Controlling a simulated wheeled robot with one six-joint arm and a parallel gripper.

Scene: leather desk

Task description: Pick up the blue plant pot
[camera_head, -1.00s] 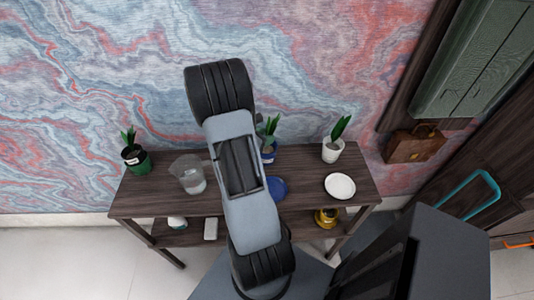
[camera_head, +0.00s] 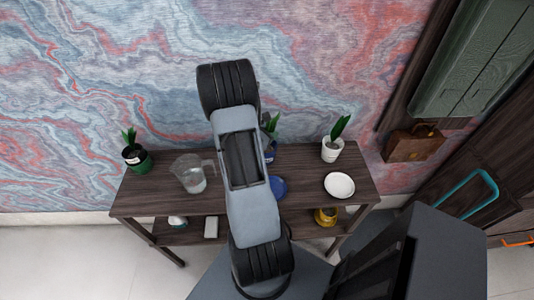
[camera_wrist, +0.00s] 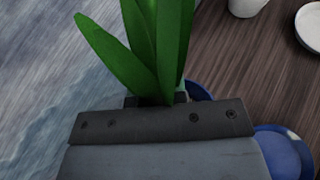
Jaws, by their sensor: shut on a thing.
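The blue plant pot (camera_head: 269,157) stands at the back middle of the dark wooden table, its green leaves partly hidden by my arm. In the wrist view its blue rim (camera_wrist: 199,91) shows just beyond my gripper (camera_wrist: 156,99), with long green leaves (camera_wrist: 150,50) rising in front of the fingers. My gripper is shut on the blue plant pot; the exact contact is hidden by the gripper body. In the head view my arm hides the gripper. I cannot tell whether the pot is off the table.
A blue plate (camera_head: 279,187) lies close to the pot. A white potted plant (camera_head: 332,150) and white plate (camera_head: 339,186) stand to the right. A glass jug (camera_head: 190,178) and green potted plant (camera_head: 135,158) stand to the left. The patterned wall is close behind.

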